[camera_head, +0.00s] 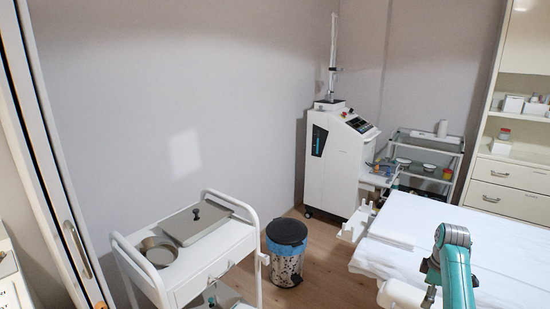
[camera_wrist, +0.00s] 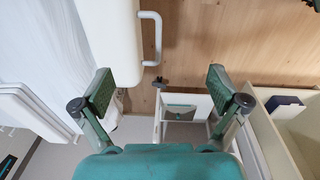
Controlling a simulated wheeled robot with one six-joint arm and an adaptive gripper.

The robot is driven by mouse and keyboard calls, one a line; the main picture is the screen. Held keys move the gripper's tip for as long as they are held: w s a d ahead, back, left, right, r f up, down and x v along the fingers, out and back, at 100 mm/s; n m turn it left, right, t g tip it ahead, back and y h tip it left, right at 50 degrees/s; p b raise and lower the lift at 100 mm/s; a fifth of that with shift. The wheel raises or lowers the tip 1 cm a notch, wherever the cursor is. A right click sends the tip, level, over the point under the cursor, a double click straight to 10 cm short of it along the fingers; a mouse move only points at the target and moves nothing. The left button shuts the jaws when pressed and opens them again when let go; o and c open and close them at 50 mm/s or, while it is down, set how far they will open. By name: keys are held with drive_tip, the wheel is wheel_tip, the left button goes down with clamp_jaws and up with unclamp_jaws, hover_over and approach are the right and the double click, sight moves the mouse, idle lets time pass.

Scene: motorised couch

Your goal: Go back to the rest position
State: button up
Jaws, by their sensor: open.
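My gripper (camera_wrist: 161,92) shows in the wrist view with its two green-padded fingers spread wide. Nothing is between the fingers. The wrist view looks onto the wooden floor and the end of the couch (camera_wrist: 112,38), which has a white handle (camera_wrist: 151,38). In the head view the couch (camera_head: 490,240) is covered with a white sheet at the lower right. My teal and grey arm rises in front of it at the bottom edge. My fingers are not seen in the head view, and I cannot tell there how far they are from the couch.
A white trolley (camera_head: 213,268) with a metal tray and bowl stands at lower left. A pedal bin (camera_head: 286,250) is beside it. A white machine (camera_head: 337,160), a shelf cart (camera_head: 428,147) and a cream cabinet (camera_head: 512,172) stand behind. Some wooden floor (camera_head: 318,258) is free before the couch.

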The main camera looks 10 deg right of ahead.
drive_tip(key=s+a+f+m+t+h, duration=0.1)
drive_tip(key=s+a+f+t, duration=0.15)
drive_tip(key=a+f, duration=0.65)
drive_tip(key=s+a+f+m+t+h, duration=0.1)
drive_tip(key=s+a+f, duration=0.2)
drive_tip(key=a+f, duration=0.55)
drive_tip(key=s+a+f+m+t, duration=0.1)
drive_tip(key=s+a+f+m, duration=0.1)
drive_tip(key=s+a+f, duration=0.45)
drive_tip(key=s+a+r+m+t, duration=0.1)
drive_tip(key=s+a+r+t, duration=0.1)
drive_tip(key=s+a, duration=0.35)
drive_tip(key=s+a+r+m+t, duration=0.1)
drive_tip(key=s+a+r+t, duration=0.15)
drive_tip(key=s, duration=0.65)
drive_tip(key=s+a+r+m+t, duration=0.1)
drive_tip(key=s+a+r, duration=0.1)
drive_tip(key=s+a, duration=0.45)
drive_tip(key=s+a+r+m+t+y, duration=0.1)
drive_tip(key=s+r+t, duration=0.1)
drive_tip(key=s+r, duration=0.5)
drive_tip(key=s+a+r+t+y, duration=0.1)
drive_tip(key=s+r, duration=0.6)
drive_tip(key=r, duration=0.7)
drive_tip(key=shift+s+a+m+t, duration=0.35)
drive_tip(key=shift+a+m+t, duration=0.05)
drive_tip(key=shift+a+t, duration=0.1)
